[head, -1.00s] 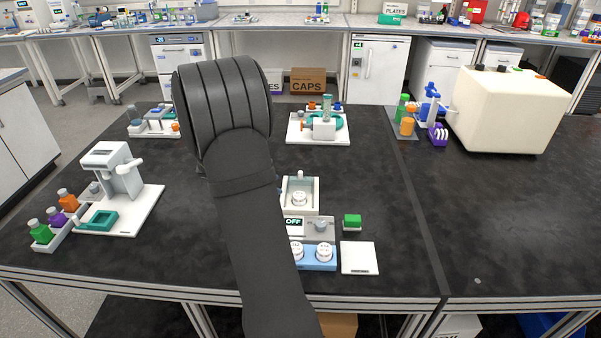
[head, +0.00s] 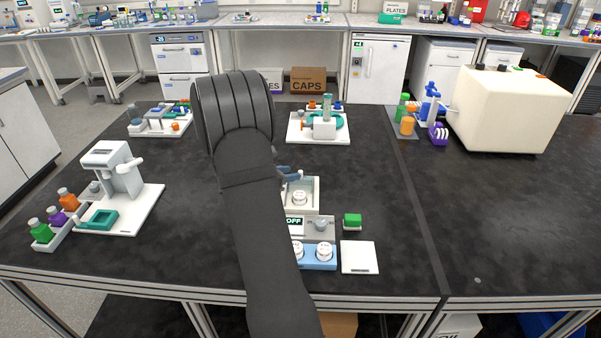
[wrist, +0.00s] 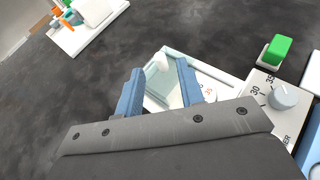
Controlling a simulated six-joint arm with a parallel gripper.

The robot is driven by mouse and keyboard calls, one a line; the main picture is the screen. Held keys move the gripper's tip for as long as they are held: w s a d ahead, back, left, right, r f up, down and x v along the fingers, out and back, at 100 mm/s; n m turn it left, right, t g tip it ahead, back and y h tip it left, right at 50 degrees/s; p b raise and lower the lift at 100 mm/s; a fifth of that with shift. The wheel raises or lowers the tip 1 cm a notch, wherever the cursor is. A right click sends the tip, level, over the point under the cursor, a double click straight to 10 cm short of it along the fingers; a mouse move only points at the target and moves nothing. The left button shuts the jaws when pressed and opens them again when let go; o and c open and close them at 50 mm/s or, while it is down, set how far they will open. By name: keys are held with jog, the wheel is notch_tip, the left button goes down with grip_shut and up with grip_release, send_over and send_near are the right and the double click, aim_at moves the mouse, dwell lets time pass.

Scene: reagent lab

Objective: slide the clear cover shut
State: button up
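The clear cover (wrist: 176,57) shows as a pale, greenish see-through panel on the white box of a small instrument (head: 313,207). A pale upright handle (wrist: 161,64) shows near the cover in the wrist view, between my finger lines. My gripper (wrist: 160,74) has two blue fingers set well apart, with no grip on the handle visible. In the head view my gripper (head: 289,173) is at the back left of the white box, largely hidden by my arm. A white round piece (head: 299,198) sits inside the box. How far the cover is open is unclear.
In front of the box are an OFF display (head: 294,223), a knob (head: 320,225) and a blue tray (head: 319,264) of white round pieces. A green block (head: 352,220) and a white plate (head: 360,257) lie to the right.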

aim_at(300, 171)
jog(key=x, duration=0.5)
jog(key=shift+w+d+f, duration=0.15)
jog(key=shift+w+d, duration=0.05)
jog(key=shift+w, duration=0.05)
grip_shut()
